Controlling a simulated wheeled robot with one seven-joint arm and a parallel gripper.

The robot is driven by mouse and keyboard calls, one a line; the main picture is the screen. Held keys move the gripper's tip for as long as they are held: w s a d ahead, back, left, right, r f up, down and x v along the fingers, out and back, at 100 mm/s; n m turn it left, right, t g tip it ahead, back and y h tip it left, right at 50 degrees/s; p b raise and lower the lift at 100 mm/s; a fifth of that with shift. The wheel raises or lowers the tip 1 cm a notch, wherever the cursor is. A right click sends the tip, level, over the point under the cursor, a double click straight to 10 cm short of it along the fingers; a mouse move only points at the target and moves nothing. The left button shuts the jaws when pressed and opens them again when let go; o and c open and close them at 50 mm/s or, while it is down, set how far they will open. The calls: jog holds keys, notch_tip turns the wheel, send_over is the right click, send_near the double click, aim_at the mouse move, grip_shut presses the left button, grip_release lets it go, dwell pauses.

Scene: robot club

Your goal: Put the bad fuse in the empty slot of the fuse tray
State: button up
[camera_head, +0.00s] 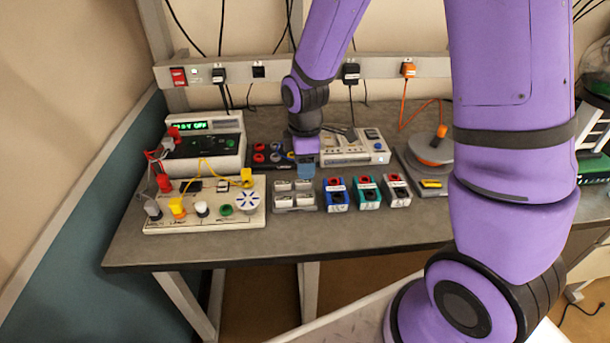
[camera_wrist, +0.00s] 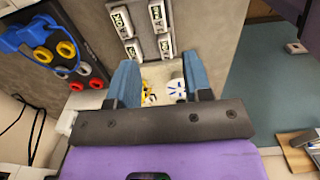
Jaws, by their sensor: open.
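The grey fuse tray (camera_head: 297,209) stands on the bench in the head view, with several white blocks on it. In the wrist view, several white labelled fuses (camera_wrist: 134,49) sit at the top, and some labels seem to read OK. I cannot tell which one is the bad fuse or which slot is empty.
A circuit board (camera_head: 205,222) with knobs stands left of the tray. Blue, green and red-topped blocks (camera_head: 367,194) stand right of it. A black socket strip (camera_wrist: 62,62) with a blue cable and a grey device (camera_head: 353,148) are close to my gripper. The bench's front strip is clear.

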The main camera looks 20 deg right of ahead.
jog(key=s+d+r+m+t, duration=0.1)
jog(key=s+d+r+m, duration=0.2)
jog(key=r, duration=0.6)
jog(key=s+d+r+m+t, duration=0.1)
jog(key=s+r+m, duration=0.3)
jog(key=r, duration=0.4)
jog(key=s+d+r+m+t, duration=0.3)
jog(key=s+r+m, duration=0.4)
jog(key=s, duration=0.7)
notch_tip(320, 180, up, 2)
jog(key=shift+r, duration=0.2)
